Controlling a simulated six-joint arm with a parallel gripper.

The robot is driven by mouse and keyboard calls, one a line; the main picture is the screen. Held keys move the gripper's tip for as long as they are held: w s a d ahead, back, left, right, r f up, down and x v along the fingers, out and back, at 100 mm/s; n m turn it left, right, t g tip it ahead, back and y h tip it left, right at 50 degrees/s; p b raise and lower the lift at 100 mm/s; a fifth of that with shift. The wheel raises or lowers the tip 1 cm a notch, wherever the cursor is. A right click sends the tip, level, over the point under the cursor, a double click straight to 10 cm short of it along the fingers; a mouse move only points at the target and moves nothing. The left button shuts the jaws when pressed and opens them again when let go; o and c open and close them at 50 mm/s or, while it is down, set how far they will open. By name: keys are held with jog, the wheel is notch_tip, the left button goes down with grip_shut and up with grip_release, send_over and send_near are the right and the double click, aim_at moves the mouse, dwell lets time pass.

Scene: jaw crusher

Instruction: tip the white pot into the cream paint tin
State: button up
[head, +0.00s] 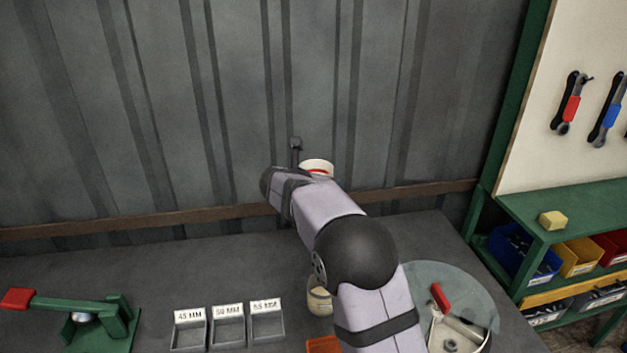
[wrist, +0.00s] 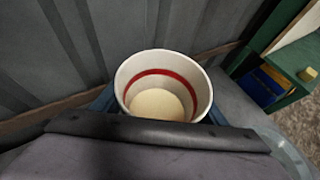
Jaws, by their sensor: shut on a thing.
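The white pot (head: 317,166) shows beyond the end of my arm in the head view, raised above the table and roughly upright. In the wrist view I look into the pot (wrist: 190,78); it has a red band inside and a pale cream area at the bottom. My gripper (wrist: 160,107) is shut on the pot, with bluish parts showing at both sides of it. In the head view my arm hides most of the gripper. A cream round container (head: 319,301), likely the cream paint tin, stands on the table, partly hidden by my arm.
Three labelled grey trays (head: 228,325) stand left of the cream container. A green lever device (head: 100,325) is at the left. A round grey tray (head: 470,285) with a red-handled tool is at the right. A corrugated wall (head: 200,120) rises behind the table.

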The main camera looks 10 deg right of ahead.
jog(key=s+d+f+p, duration=0.1)
jog(key=s+f, duration=0.3)
jog(key=s, duration=0.5)
jog(key=s+d+f+p, duration=0.2)
jog(key=s+f, duration=0.3)
jog(key=s, duration=0.4)
jog(key=shift+d+f, duration=0.25)
jog(key=shift+d, duration=0.15)
jog(key=shift+f, duration=0.1)
jog(key=shift+s+d+f+n+h, duration=0.1)
jog(key=shift+d+f+n+h, duration=0.15)
jog(key=shift+f, duration=0.55)
jog(key=shift+s+d+f+n+h, duration=0.15)
jog(key=shift+f+n, duration=0.1)
jog(key=shift+f, duration=0.5)
jog(key=shift+w+g, duration=0.1)
jog(key=shift+g, duration=0.2)
